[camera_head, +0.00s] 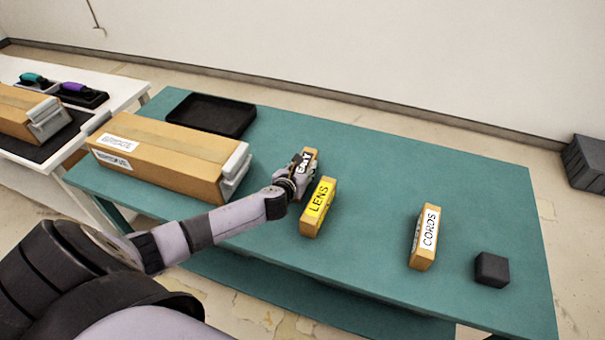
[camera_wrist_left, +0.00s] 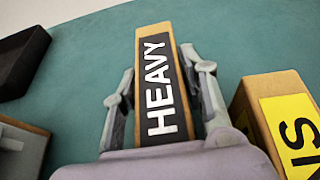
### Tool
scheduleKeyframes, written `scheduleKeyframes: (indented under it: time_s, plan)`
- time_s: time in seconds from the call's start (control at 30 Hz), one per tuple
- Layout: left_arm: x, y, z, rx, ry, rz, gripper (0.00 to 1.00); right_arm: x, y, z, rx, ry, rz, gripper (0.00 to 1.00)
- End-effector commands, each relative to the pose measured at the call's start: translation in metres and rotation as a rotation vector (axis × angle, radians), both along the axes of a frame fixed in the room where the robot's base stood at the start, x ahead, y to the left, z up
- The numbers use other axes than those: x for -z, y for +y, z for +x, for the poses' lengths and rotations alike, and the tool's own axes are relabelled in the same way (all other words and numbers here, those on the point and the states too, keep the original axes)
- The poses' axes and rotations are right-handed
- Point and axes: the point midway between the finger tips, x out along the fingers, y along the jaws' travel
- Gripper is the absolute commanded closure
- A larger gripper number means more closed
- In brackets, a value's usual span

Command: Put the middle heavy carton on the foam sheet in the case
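The heavy carton (camera_head: 311,153) is a small tan block with a black label on the green table. In the left wrist view the heavy carton (camera_wrist_left: 158,85) reads "HEAVY". My left gripper (camera_head: 300,168) is at it, with one finger on each side. In the left wrist view the left gripper (camera_wrist_left: 160,72) is open around the carton, with a narrow green gap at the left finger; the right finger is very close to the carton. No foam sheet is clearly recognisable, and I cannot tell which container is the case. My right gripper is not in view.
A CORDS carton (camera_head: 425,237) and a black cube (camera_head: 492,269) are further right. A black tray (camera_head: 246,127) is at the back left. A long cardboard box (camera_head: 160,150) lies left. The table's right rear is clear.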

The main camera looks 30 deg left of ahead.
Motion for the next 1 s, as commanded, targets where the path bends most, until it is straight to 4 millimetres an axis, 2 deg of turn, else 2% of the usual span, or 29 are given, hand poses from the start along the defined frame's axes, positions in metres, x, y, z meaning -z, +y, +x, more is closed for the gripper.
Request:
scheduleKeyframes:
  time_s: [0.07,0.53,1.0]
  plan:
    - [0.0001,0.0001,-0.0002,0.000,0.000,0.000,0.68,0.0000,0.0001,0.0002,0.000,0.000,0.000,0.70]
    - [0.0000,0.0001,-0.0001,0.000,0.000,0.000,0.99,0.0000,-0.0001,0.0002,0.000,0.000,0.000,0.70]
    - [-0.0033,0.0002,0.0015,0.001,-0.006,0.001,1.00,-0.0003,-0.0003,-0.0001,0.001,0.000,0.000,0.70]
